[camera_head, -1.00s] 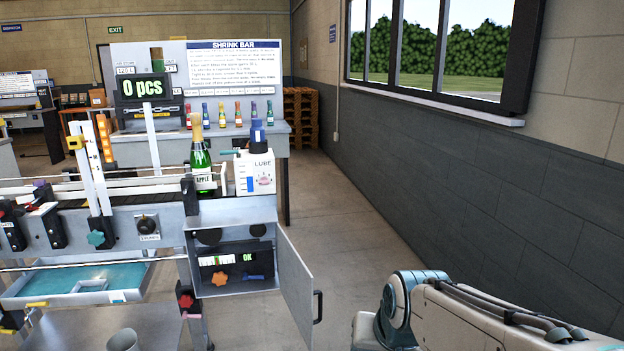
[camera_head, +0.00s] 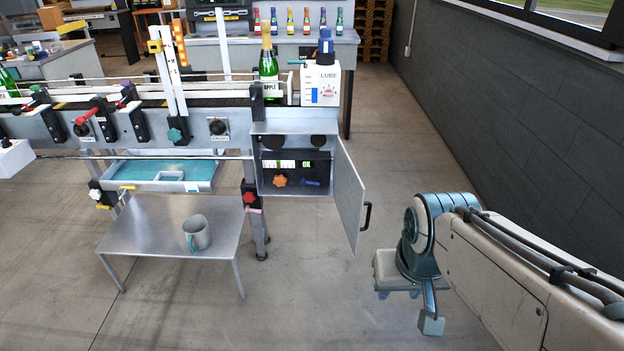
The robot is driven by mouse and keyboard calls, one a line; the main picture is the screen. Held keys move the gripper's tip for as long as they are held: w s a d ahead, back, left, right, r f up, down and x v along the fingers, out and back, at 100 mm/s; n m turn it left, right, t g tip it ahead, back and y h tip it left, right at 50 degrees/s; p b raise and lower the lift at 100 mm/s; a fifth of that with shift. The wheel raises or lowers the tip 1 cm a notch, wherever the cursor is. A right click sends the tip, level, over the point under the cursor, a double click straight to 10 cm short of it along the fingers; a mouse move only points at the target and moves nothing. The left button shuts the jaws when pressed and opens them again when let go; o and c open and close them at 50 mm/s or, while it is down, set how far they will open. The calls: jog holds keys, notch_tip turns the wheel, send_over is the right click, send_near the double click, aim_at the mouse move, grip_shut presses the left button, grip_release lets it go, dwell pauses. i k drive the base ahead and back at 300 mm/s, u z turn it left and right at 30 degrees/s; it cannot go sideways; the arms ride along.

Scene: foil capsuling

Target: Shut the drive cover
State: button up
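The drive cover (camera_head: 349,198) is a grey hinged door on the right side of the drive box (camera_head: 263,172) at the end of the conveyor. It stands open, swung out towards me, with a black handle (camera_head: 367,216) on its outer face.
A lube container (camera_head: 320,86) and a green bottle (camera_head: 268,72) stand above the box. A metal table (camera_head: 150,235) with a grey mug (camera_head: 197,233) is at left. A dark wall (camera_head: 500,110) runs along the right. The floor around the cover is clear.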

aim_at(349, 190)
jog(key=u, duration=3)
jog(key=k, duration=1.55)
jog(key=z, duration=2.2)
jog(key=i, duration=1.1)
jog(key=u, duration=0.35)
